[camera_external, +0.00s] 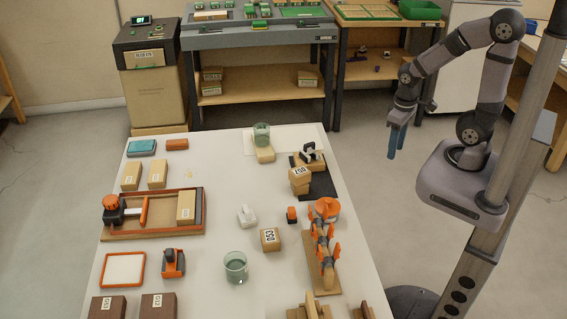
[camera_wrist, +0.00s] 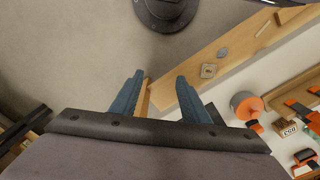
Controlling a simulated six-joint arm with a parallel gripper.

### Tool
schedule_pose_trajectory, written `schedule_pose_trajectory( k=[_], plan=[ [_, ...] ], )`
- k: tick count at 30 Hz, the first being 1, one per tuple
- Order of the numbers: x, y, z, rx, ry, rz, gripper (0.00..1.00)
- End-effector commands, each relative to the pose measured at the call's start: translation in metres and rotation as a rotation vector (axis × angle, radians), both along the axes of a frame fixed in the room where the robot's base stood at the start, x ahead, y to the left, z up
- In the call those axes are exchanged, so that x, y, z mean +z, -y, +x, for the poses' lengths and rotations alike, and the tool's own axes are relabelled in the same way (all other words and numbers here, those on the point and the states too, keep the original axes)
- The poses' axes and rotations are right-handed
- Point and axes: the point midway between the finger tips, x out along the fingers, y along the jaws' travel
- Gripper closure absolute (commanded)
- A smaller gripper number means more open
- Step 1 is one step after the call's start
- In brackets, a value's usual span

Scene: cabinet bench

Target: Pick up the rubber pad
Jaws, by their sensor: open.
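I cannot tell for certain which thing is the rubber pad. A flat teal pad (camera_external: 141,147) lies at the far left corner of the white table (camera_external: 215,150). A dark flat mat (camera_external: 325,186) lies on the right side, with wooden blocks (camera_external: 299,181) on or beside it. My gripper (camera_external: 397,143) hangs in the air to the right of the table, fingers pointing down, apart from everything. In the wrist view my gripper (camera_wrist: 158,90) shows two blue fingers spread apart with nothing held between them.
An orange clamp-like fixture (camera_external: 323,237) stands near the table's right edge. Glass beakers (camera_external: 236,267) stand on the table and on a block. A wooden tray (camera_external: 152,235) with orange edging is at left. Shelved benches (camera_external: 260,76) stand behind. Open floor separates my gripper from the table.

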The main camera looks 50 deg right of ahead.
Motion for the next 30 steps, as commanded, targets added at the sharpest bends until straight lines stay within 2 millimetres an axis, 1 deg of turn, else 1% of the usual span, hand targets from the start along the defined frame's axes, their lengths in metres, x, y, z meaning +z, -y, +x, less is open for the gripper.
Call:
schedule_pose_trajectory(
  k=[11,14,17,20,23,24,26,27,29,30],
  plan=[
    [-0.001,-0.001,0.002,0.006,0.006,0.000,0.52],
    [-0.004,-0.004,0.011,0.028,0.031,-0.002,0.52],
    [-0.011,-0.012,0.027,0.069,0.082,-0.003,0.52],
    [-0.020,-0.025,0.051,0.130,0.162,0.000,0.52],
    [-0.030,-0.045,0.077,0.209,0.259,0.008,0.52],
    [-0.033,-0.054,0.087,0.242,0.303,0.013,0.52],
    [-0.038,-0.069,0.101,0.292,0.368,0.024,0.52],
    [-0.040,-0.080,0.110,0.323,0.412,0.033,0.52],
    [-0.043,-0.097,0.121,0.372,0.477,0.049,0.52],
    [-0.044,-0.109,0.127,0.404,0.519,0.060,0.52]
  ],
)
